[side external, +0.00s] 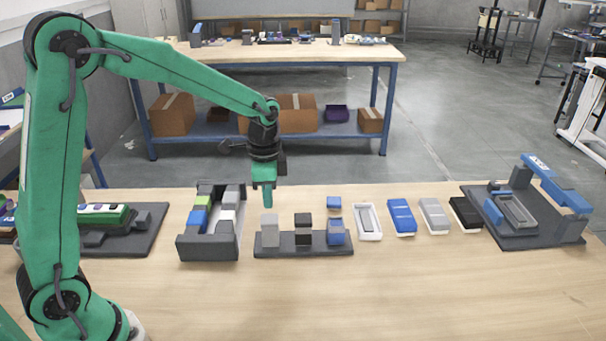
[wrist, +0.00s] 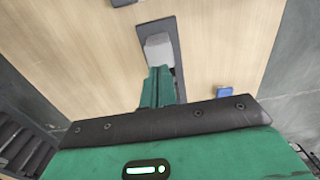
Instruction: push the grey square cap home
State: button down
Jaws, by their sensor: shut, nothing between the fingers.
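The grey square cap (side external: 269,219) is on top of the grey column, at the left end of a dark base on the table. It looks upright; I cannot tell how far down it sits. My gripper (side external: 268,201) is shut and empty, pointing down just above the cap, with a small gap seeming to show between them. In the wrist view the green fingers (wrist: 159,86) are together, and the light grey cap (wrist: 160,47) shows just beyond their tips. The fingers and wrist hide the rest of the base there.
On the same base (side external: 284,251) stand a black column (side external: 303,230) and a blue column (side external: 336,233). A small blue block (side external: 334,203) lies behind them. A dark tray with coloured blocks (side external: 200,217) stands close on the left. Flat cases (side external: 402,217) lie to the right. The table front is clear.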

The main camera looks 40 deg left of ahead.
jog(key=shift+r, duration=2.7)
